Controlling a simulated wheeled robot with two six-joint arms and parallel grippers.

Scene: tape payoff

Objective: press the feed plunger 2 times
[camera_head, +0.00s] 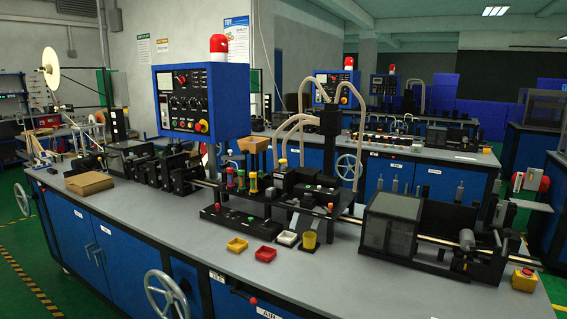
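No part is clearly recognisable as the feed plunger, and I cannot tell which one it is. Several small upright posts with coloured caps stand on the black fixture (262,222) in the middle of the bench. A pale tape reel (50,58) stands high on a stand at the far left. Neither of my grippers shows in the head view.
The grey-topped bench (200,235) has bare room at its front left. A blue control box (202,100) rises behind. An emergency-stop box (523,280) sits at right.

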